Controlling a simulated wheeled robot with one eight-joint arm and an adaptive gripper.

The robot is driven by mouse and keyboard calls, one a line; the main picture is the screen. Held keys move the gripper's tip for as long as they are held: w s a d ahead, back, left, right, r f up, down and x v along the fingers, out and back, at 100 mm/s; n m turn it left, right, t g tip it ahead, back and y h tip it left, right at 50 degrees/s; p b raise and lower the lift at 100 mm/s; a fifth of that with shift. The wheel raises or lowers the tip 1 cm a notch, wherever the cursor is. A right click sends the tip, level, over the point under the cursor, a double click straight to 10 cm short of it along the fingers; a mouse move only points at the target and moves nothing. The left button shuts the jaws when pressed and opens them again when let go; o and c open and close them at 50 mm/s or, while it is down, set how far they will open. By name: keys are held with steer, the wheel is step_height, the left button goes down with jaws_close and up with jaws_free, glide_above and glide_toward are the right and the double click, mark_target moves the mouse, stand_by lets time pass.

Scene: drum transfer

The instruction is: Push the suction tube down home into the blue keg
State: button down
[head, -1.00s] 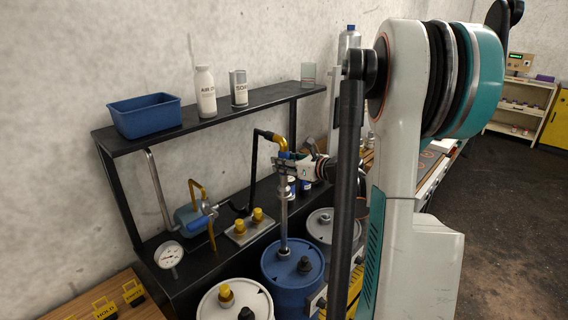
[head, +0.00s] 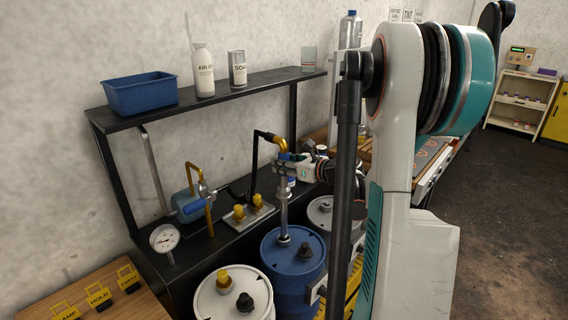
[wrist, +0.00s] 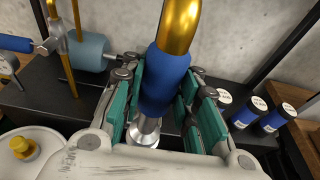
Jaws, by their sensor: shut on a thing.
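The suction tube (head: 284,212) is a silver pipe with a blue sleeve and a gold elbow at its top, joined to a black hose. It stands about upright, with its lower end in the opening in the lid of the blue keg (head: 293,275). A length of silver pipe shows between my gripper and the lid. My gripper (head: 284,168) is shut around the tube near its top. In the wrist view, its green-padded fingers lie on both sides of the blue sleeve (wrist: 166,82). The tube's end inside the keg is hidden.
A white keg (head: 233,297) stands left of the blue keg, a grey-lidded one (head: 320,211) to its right. Behind are a black bench with a pressure gauge (head: 164,238) and a shelf holding a blue bin (head: 140,94). Labelled cans (wrist: 276,120) stand beside my gripper.

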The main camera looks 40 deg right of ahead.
steer(key=b, duration=0.6)
glide_above(286, 212)
steer(key=w, duration=0.1)
steer(key=shift+w+f, duration=0.1)
steer(key=shift+f, duration=9.7)
steer(key=c, duration=1.2)
jaws_free()
steer(key=shift+o, duration=0.2)
